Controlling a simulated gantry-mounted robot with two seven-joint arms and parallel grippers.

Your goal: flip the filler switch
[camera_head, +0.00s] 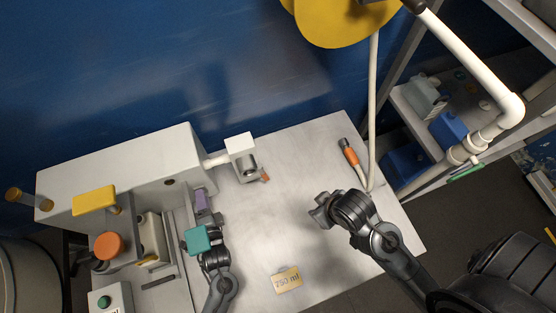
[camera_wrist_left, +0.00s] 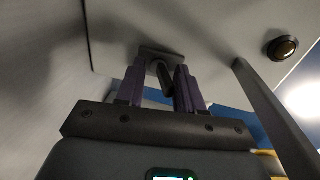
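The filler switch, a dark toggle lever on a square grey plate (camera_wrist_left: 161,54), shows in the left wrist view on the pale underside or face of the machine. My left gripper (camera_wrist_left: 160,68) has its two purple fingers apart, one on each side of the lever. The lever appears closer to the right-hand finger; I cannot tell whether it touches. In the head view the purple fingers of my left gripper (camera_head: 202,200) are at the machine's front, and the switch is hidden there. My right gripper (camera_head: 325,210) is above the right part of the table, holding nothing visible; its finger gap is unclear.
The white machine (camera_head: 125,160) carries a yellow block (camera_head: 94,200) and an orange knob (camera_head: 109,246). A 750 ml label (camera_head: 287,279) and an orange-collared hose end (camera_head: 349,153) are on the table. The table's middle is clear.

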